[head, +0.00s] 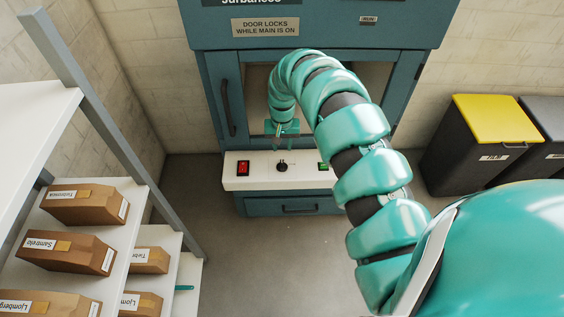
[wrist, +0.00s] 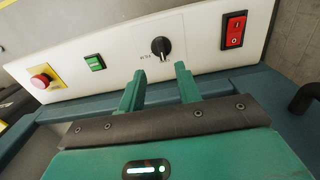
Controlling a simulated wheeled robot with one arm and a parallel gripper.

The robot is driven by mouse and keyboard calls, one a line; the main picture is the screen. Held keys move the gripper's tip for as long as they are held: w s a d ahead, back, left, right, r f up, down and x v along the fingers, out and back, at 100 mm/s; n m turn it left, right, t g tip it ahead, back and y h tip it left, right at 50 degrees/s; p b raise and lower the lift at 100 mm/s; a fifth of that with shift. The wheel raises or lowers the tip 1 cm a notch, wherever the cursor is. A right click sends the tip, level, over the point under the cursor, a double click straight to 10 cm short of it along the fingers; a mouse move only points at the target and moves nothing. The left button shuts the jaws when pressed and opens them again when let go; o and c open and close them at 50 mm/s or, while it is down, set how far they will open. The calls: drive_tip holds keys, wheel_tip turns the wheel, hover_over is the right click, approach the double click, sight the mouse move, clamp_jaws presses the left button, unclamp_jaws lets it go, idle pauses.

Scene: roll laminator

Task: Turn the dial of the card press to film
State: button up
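The card press (head: 222,60) is a blue-green cabinet with a white control strip (head: 262,182) across its front. The dial (head: 282,167) is a small black knob at the middle of the strip. My gripper (head: 284,147) hangs above the strip in the head view. In the wrist view my gripper (wrist: 159,70) has its two green fingers spread, with the dial just beyond the gap. They appear apart from it, and nothing is between them.
A red rocker switch (wrist: 235,30) and a green switch (wrist: 95,62) flank the dial. A red button on yellow (wrist: 42,80) sits at the strip's end. Shelves with brown boxes (head: 66,253) stand left; a yellow-lidded bin (head: 483,140) stands right. Floor before the press is clear.

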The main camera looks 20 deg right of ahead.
sight(282, 165)
wheel_tip(282, 165, down, 4)
drive_tip(key=shift+w+r+p, duration=0.1)
drive_tip(key=shift+r+p, duration=0.15)
drive_tip(key=shift+p, duration=0.25)
drive_tip(key=shift+f+p, duration=0.6)
drive_tip(key=shift+f, duration=1.8)
drive_tip(key=shift+f+b, duration=0.35)
drive_tip(key=shift+f, duration=1)
drive_tip(key=shift+c, duration=0.2)
clamp_jaws()
